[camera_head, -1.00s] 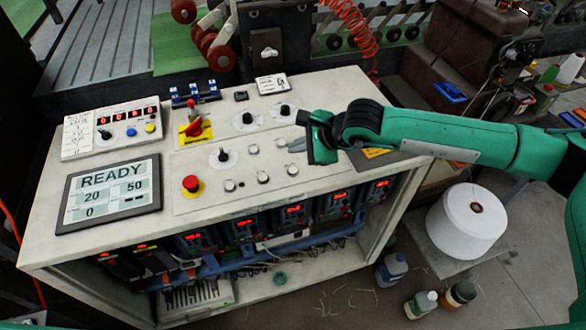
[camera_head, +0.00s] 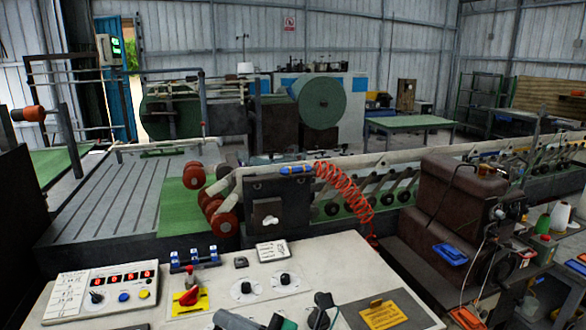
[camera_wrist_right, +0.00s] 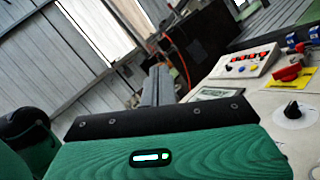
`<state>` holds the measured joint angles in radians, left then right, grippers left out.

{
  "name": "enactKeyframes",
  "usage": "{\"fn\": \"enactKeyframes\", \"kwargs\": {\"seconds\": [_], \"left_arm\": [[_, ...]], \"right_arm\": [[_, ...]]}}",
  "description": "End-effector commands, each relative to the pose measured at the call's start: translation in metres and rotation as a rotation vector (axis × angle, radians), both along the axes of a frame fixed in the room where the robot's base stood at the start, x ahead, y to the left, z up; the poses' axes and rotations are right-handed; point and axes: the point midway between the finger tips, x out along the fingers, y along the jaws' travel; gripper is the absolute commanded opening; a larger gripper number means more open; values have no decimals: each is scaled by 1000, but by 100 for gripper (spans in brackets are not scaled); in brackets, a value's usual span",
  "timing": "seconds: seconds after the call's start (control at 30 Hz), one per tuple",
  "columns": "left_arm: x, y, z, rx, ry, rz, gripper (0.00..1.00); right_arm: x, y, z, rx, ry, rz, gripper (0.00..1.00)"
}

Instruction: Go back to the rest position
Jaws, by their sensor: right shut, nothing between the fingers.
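My right gripper (camera_head: 230,320) shows at the bottom edge of the head view, over the front part of the pale control desk (camera_head: 340,258). Most of my right arm is cut off below. In the right wrist view, the grey fingers of the right gripper (camera_wrist_right: 158,86) are together with nothing between them. They point out past the desk, and no control is seen in contact with them. My left gripper is in neither view.
The desk carries a counter box (camera_head: 100,290) with red digits, a red switch (camera_head: 189,297) on a yellow plate and black knobs. A conveyor line with a red coiled hose (camera_head: 345,188) and a brown machine (camera_head: 440,215) stand close behind. A green-topped table (camera_head: 410,122) is farther back.

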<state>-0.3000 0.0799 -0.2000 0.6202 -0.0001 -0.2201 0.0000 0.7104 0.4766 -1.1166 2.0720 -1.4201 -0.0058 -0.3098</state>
Motion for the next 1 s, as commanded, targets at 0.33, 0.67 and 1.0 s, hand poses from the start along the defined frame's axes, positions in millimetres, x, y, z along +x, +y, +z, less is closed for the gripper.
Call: {"fn": "enactKeyframes", "kwargs": {"seconds": [0.33,0.67,1.0], "left_arm": [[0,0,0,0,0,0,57],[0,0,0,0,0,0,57],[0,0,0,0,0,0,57]], "right_arm": [[46,-99,9,676,690,-281,0],[48,-219,-109,1190,1346,-674,0],[-62,-301,-254,1555,1943,-1172,0]]}}
